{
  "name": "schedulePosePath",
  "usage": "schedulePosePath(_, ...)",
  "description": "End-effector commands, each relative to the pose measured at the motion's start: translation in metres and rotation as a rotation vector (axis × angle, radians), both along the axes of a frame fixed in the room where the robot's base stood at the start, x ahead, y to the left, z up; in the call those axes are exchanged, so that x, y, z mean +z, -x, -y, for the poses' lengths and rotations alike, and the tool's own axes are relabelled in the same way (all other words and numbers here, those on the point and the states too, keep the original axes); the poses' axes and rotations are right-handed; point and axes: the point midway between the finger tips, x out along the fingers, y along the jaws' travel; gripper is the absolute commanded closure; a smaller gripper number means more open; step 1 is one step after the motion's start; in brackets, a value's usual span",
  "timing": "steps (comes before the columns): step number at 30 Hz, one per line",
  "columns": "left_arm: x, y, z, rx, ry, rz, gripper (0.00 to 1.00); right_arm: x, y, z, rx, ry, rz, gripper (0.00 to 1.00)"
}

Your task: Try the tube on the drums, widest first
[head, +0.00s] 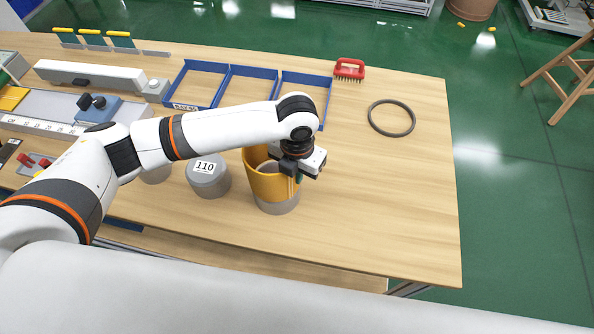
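The orange-yellow felt tube (262,184) stands upright at a grey drum (281,208), whose lower part shows below the tube. I cannot see how far the tube reaches down over it. My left gripper (291,170) is at the tube's right rim, with its fingers at the wall, and looks shut on it. A grey drum labelled 110 (206,182) stands apart to the left. Another grey drum (156,175) is mostly hidden behind my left arm. My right gripper is not in view.
Blue-edged trays (250,73) lie behind the arm. A red brush (349,69) and a dark ring (391,118) lie at the back right. A measuring fixture (60,108) and tools fill the left. The table's right front is clear.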

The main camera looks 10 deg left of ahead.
Motion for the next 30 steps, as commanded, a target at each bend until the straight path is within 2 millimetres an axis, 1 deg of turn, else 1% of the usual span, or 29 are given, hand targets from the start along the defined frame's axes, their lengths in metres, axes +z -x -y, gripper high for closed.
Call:
schedulePosePath(1,0.007,0.0,0.0,0.0,0.0,0.0,1.0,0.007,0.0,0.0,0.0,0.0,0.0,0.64)
schedulePosePath(18,0.04,0.0,0.0,0.0,-0.001,0.0,1.0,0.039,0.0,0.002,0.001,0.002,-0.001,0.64)
schedulePosePath(30,0.039,0.0,-0.001,0.018,-0.001,0.001,1.0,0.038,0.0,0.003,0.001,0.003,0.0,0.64)
